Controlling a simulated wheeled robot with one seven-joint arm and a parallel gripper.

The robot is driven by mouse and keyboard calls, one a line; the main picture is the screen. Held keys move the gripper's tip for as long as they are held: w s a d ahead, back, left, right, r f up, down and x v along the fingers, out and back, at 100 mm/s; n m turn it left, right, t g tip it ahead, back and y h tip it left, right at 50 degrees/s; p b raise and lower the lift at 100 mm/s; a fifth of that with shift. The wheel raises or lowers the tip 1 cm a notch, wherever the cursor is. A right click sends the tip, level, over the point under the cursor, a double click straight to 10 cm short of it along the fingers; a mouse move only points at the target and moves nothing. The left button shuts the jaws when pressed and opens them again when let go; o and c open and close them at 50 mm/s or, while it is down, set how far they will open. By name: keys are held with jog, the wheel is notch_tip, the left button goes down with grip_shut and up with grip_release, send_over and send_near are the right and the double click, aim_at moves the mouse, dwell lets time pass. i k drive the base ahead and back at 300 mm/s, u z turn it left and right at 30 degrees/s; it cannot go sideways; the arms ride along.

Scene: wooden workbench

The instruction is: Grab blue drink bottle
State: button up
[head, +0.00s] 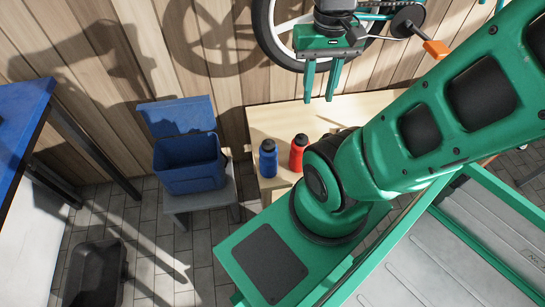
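The blue drink bottle (268,159) has a black cap and stands upright at the left front edge of the wooden workbench (272,122). A red bottle (298,153) with a black cap stands just to its right, partly hidden behind my green arm. My gripper (320,98) is above the bench, up and to the right of both bottles. Its two green fingers point down with a gap between them, and nothing is held. It is apart from the blue bottle.
A blue cooler box (189,162) with its lid open sits on a grey stool (215,200) left of the bench. A bicycle wheel (262,30) hangs at the wooden wall. A blue table (22,110) is at far left, and a black bin (95,275) is on the floor.

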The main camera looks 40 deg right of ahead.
aim_at(268, 150)
jog(key=z, duration=2.35)
jog(key=k, duration=2)
jog(key=u, duration=1.3)
jog(key=i, duration=1)
jog(key=u, duration=0.05)
